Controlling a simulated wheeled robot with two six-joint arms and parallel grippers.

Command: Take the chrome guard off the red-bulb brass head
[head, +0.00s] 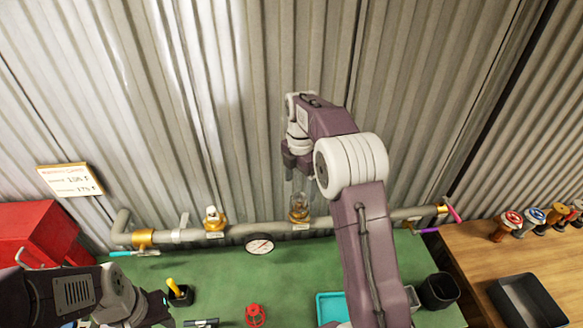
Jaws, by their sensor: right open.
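A brass head (299,216) stands upright on the grey pipe, at the picture's centre. A wire cage that looks like the chrome guard (300,200) sits around its top. The bulb's colour inside is too small to tell. My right gripper (297,172) points down just above the guard, open, with nothing visible between its fingers. A second brass head (213,222) with a whitish top and no cage stands on the pipe to the left. My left gripper (160,308) is low at the left over the green bench, and its fingers are unclear.
The pipe (270,229) runs along the corrugated wall, with a round gauge (259,245) below it. A red cage (255,316), a teal tray (331,308) and a black cup (438,291) are on the green bench (215,280). A red box (40,235) stands left.

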